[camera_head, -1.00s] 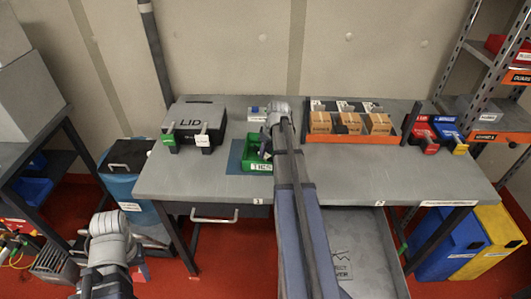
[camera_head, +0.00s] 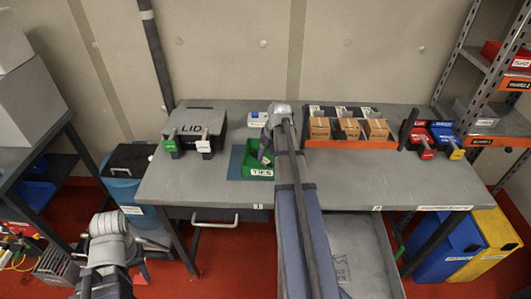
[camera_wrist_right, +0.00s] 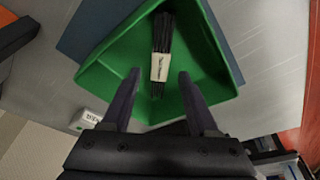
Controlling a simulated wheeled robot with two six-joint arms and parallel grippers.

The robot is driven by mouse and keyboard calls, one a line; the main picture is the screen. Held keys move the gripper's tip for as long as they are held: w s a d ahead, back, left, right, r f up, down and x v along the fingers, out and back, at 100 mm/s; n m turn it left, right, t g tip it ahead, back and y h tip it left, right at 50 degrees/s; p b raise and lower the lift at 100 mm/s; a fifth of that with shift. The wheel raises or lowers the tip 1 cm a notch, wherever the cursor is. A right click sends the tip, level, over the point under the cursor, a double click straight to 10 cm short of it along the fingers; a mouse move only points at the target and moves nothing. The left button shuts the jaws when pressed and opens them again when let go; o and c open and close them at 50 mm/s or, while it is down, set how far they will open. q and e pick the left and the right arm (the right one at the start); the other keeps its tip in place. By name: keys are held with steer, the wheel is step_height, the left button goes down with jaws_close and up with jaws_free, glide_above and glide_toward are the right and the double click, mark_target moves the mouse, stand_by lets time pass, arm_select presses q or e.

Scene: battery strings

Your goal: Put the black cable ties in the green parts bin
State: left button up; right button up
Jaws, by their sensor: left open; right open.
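The black cable ties (camera_wrist_right: 161,40), a bundle with a white paper band, lie inside the green parts bin (camera_wrist_right: 110,62) in the right wrist view. In the head view the bin (camera_head: 258,173), labelled TIES, stands on the workbench; the ties cannot be made out there. My right gripper (camera_wrist_right: 158,76) is open and empty, its fingers above the bin on either side of the bundle's lower part, apart from it. It also shows over the bin in the head view (camera_head: 265,153). My left gripper (camera_head: 100,285) is open, low at the bottom left, away from the bench.
The bin stands on a blue mat (camera_head: 235,165). A grey lidded box (camera_head: 200,120) is left of it, a small white-and-blue item (camera_head: 257,118) behind, and an orange tray (camera_head: 385,144) with cartons to the right. The workbench (camera_head: 390,185) is clear at front right.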

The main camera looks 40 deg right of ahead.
mark_target(271, 164)
steer(key=p+v, duration=0.8)
steer(key=v, duration=0.1)
steer(key=shift+r, duration=0.25)
steer(key=shift+s+f, duration=0.1)
steer(key=a+n+g, duration=0.1)
steer(key=a, duration=1.5)
steer(key=s+a, duration=0.4)
steer(key=a, duration=0.5)
steer(key=s+a+n+g+h, duration=0.1)
steer(key=s+a, duration=0.3)
steer(key=a, duration=0.5)
steer(key=s+a+g, duration=0.1)
steer(key=s+a, duration=0.3)
steer(key=a, duration=0.6)
steer(key=shift+s+f+n+h, duration=0.3)
steer(key=shift+s+n, duration=0.1)
